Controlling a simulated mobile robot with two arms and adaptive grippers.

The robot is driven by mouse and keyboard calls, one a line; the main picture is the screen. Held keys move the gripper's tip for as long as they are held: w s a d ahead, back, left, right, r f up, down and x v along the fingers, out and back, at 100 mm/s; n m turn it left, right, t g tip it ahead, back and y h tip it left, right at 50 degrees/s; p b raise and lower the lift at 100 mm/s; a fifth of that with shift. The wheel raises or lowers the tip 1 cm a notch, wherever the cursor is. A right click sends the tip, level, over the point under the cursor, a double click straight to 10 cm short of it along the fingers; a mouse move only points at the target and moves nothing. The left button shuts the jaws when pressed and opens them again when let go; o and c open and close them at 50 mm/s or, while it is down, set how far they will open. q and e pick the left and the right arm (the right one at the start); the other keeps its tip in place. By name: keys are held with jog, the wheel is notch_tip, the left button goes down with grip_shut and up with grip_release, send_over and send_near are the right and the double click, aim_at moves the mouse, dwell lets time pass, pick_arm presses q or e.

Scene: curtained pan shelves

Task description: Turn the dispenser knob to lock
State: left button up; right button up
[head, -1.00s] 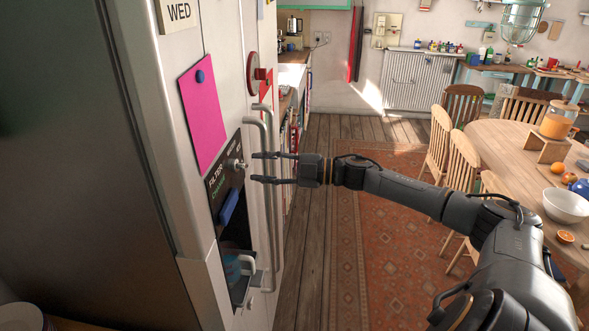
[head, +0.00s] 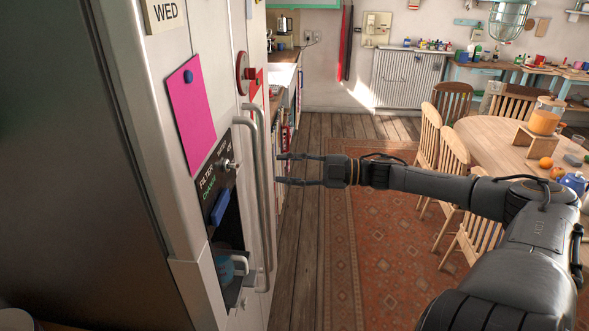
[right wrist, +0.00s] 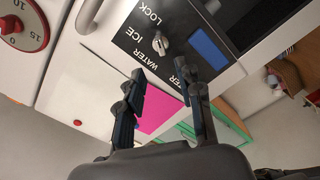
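The dispenser knob (head: 229,164) is a small light-grey knob on the black dispenser panel (head: 213,180) of the fridge. In the right wrist view the knob (right wrist: 160,42) sits among the labels LOCK, ICE and WATER; I cannot tell for sure which label it points at. My right gripper (head: 279,169) is open and empty, to the right of the knob and apart from it. In the right wrist view its two fingers (right wrist: 160,72) are spread, with the knob beyond the tips. My left gripper is not in view.
Two upright door handles (head: 267,190) stand beside the panel, near my right fingertips. A pink sheet (head: 192,115) hangs above, and a red-rimmed dial (head: 243,73) is on the other door.

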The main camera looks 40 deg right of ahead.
jog(key=shift+s+d, duration=0.45)
jog(key=shift+s, duration=0.05)
dwell(0.4)
